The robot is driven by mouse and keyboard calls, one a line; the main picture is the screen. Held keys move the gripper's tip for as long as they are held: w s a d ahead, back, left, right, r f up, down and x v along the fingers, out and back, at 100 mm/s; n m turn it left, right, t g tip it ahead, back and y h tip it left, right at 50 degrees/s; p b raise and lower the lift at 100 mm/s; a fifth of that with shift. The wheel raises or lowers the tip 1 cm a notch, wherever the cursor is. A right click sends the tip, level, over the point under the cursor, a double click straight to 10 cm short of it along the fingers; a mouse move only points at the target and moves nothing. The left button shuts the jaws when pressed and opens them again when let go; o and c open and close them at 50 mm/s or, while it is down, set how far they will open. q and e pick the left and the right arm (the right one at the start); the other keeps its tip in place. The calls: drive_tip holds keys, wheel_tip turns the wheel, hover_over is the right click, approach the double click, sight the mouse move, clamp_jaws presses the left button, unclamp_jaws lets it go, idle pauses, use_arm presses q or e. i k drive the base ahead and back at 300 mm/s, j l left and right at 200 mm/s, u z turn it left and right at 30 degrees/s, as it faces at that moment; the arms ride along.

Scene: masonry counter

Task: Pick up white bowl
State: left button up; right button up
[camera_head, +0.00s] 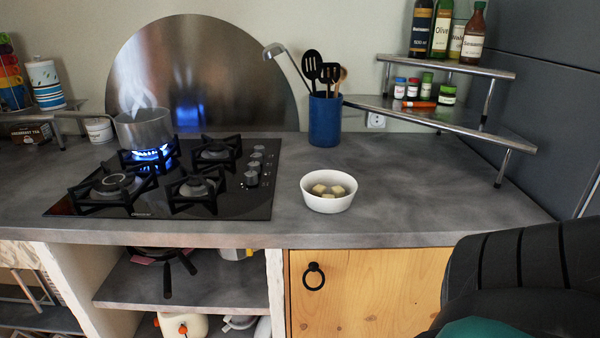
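The white bowl (328,203) stands upright on the grey counter, just right of the gas hob and near the counter's front edge. A few pale yellowish chunks (328,190) lie inside it. Nothing touches the bowl from outside. Neither of my grippers shows in the head view. A dark, ribbed part at the lower right seems to belong to my own arm, and its gripper is out of frame.
A steaming pot (144,129) sits over a lit blue flame on the hob (225,205). A blue utensil holder (324,121) stands behind the bowl. A corner shelf (470,121) holds bottles and jars. The counter (430,200) right of the bowl is clear.

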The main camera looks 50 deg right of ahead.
sight(329, 178)
drive_tip(key=z, duration=1.8)
